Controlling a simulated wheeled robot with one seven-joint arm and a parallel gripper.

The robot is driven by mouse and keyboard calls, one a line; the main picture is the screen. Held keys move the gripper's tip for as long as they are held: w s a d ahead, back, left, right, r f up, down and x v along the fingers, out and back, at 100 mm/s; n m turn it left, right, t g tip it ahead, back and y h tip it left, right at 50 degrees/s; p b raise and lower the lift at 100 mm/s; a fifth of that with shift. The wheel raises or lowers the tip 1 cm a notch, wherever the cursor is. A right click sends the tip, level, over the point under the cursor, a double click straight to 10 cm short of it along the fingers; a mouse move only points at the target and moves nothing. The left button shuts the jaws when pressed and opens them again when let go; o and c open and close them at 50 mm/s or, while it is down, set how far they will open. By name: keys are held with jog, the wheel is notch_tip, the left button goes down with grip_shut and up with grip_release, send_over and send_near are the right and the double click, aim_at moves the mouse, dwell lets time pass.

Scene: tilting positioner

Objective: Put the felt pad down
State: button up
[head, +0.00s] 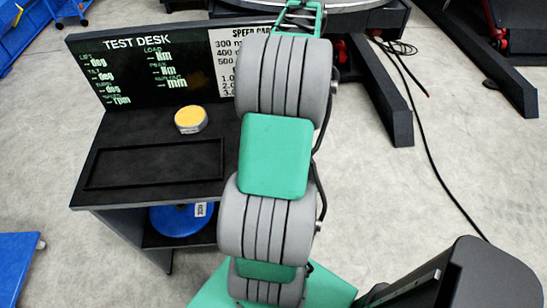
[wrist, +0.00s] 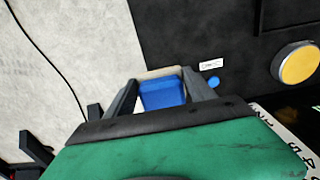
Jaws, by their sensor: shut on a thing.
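In the wrist view my gripper (wrist: 160,79) is shut on a blue block with a pale edge along its far side, which I take to be the felt pad (wrist: 162,94). The block sits between the two grey fingers. Below it in that picture are the desk's black top and the pale floor. The gap beneath it, if any, cannot be judged. In the head view my arm covers the right part of the desk, and neither the fingers nor the pad can be made out.
The black test desk (head: 100,190) has a shallow rectangular outline (head: 155,163) at its front. A yellow-topped round puck (head: 190,119) stands behind it and shows in the wrist view (wrist: 298,64). A readout board (head: 130,65) and speed card rise at the back. A label (wrist: 211,64) and blue dot show.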

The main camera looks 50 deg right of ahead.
jog(key=a+f+p, duration=0.1)
jog(key=a+f, duration=0.2)
jog(key=a, duration=0.1)
jog(key=a+f+p, duration=0.1)
jog(key=a+f, duration=0.2)
jog(key=a, duration=0.2)
jog(key=a+f, duration=0.3)
jog(key=a, duration=0.1)
jog(key=shift+s+a+f+p, duration=0.2)
jog(key=shift+s+f+p, duration=0.05)
jog(key=shift+s+p, duration=0.15)
jog(key=shift+f, duration=1.7)
jog(key=o, duration=1.2)
